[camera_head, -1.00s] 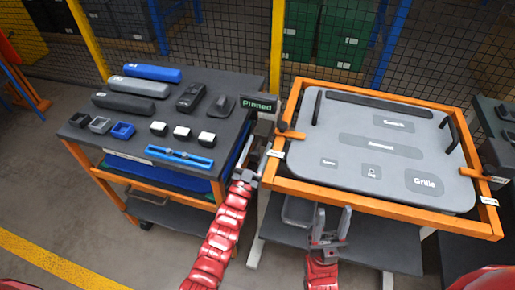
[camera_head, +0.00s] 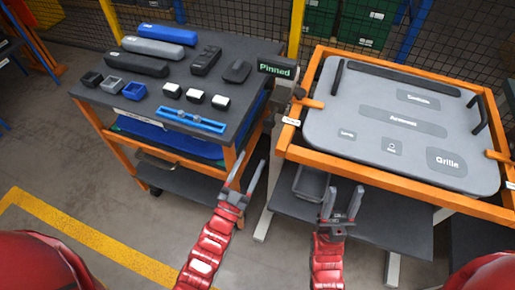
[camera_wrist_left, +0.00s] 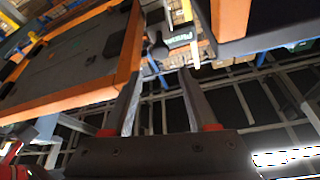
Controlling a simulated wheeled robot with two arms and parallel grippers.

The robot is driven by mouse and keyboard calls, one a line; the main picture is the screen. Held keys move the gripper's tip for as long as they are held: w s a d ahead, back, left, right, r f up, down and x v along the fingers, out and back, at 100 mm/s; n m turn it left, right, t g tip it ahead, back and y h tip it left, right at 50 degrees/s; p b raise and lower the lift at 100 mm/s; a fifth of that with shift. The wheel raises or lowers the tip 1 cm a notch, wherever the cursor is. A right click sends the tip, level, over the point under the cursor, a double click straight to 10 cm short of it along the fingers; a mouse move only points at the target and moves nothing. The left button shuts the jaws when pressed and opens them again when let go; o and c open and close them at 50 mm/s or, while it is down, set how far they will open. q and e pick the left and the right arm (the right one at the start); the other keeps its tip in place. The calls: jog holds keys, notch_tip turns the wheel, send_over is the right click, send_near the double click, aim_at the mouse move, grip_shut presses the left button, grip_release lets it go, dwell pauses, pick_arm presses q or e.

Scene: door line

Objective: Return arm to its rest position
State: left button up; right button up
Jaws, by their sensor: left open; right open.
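My left gripper (camera_head: 243,180) is open and empty, low in the gap between the parts cart and the orange-framed panel fixture. Its two grey fingers (camera_wrist_left: 160,100) stand apart in the left wrist view with nothing between them. My right gripper (camera_head: 343,205) is open and empty, below the front edge of the orange frame. Both red arms come up from the bottom of the head view. No gripper touches any part.
A grey door panel (camera_head: 400,150) lies in an orange frame (camera_head: 400,177) at the right. A dark-topped cart (camera_head: 215,125) at the left carries several blocks and a blue bar (camera_head: 190,119). A "Pinned" sign (camera_head: 276,69) stands between them. Floor (camera_head: 90,205) is clear at lower left.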

pick_arm(q)
jog(key=shift+s+a+f, duration=0.2)
jog(key=shift+s+a, duration=0.05)
jog(key=shift+s, duration=0.25)
